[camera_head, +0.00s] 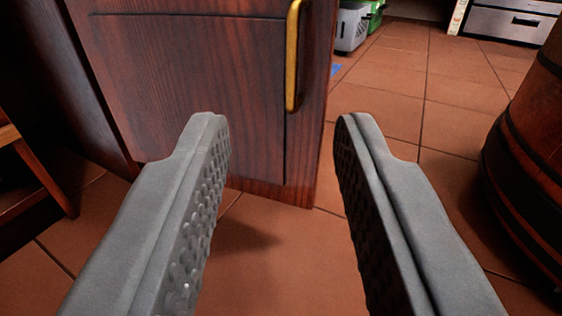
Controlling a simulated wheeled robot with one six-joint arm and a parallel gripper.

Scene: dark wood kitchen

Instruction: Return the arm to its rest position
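My gripper (278,120) shows in the lower half of the camera_head view. Its two grey fingers are spread wide apart, with bumpy pads on their inner faces. Nothing is between them but a view of the cabinet and floor. The gripper is empty and points toward the lower part of a dark wood cabinet door (200,90). I cannot tell how far the fingertips are from the door. The rest of my arm is not in view.
The cabinet has a vertical brass handle (293,60). A wooden barrel (530,150) stands at the right edge. A wooden furniture leg (45,175) is at the left. Grey and green containers (352,25) and a steel drawer unit (505,22) stand at the back. Tiled floor (400,85) lies open between.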

